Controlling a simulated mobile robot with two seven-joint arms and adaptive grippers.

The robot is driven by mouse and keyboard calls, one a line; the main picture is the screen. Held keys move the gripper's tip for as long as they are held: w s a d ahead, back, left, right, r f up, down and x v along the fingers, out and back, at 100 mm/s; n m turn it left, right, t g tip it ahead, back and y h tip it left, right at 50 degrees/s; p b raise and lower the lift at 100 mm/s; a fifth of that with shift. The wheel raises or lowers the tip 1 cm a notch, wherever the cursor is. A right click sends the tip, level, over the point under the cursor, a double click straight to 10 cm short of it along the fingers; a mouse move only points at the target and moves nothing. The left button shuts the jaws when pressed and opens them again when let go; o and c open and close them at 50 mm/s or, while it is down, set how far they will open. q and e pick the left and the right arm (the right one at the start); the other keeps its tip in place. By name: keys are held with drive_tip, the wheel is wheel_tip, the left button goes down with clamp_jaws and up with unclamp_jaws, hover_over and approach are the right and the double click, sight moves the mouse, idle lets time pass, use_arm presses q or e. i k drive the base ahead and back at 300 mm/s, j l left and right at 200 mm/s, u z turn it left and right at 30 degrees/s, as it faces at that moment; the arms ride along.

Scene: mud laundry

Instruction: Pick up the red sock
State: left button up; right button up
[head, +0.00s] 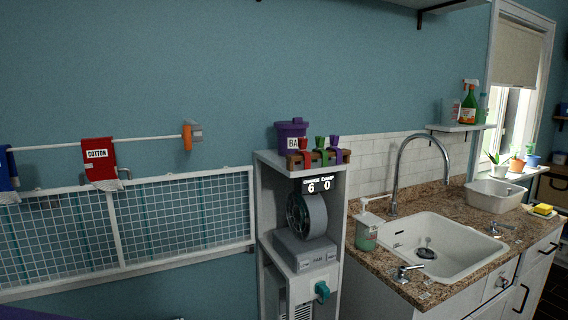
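A blue item (8,168) hangs at the left edge. An orange rod end (188,138) sits right of the red item. A white shelf unit (265,200) holds a purple bin (291,133), coloured clips and a fan (307,216). A sink (440,250) stands at right.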

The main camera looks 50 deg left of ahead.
sight(98, 155)
drive_tip(key=u, duration=0.5)
drive_tip(key=j+u, duration=0.15)
drive_tip(key=u, duration=0.35)
drive_tip(key=j+u, duration=0.1)
drive_tip(key=u, duration=0.35)
drive_tip(key=k+j+u, duration=0.1)
drive_tip(key=u, duration=0.9)
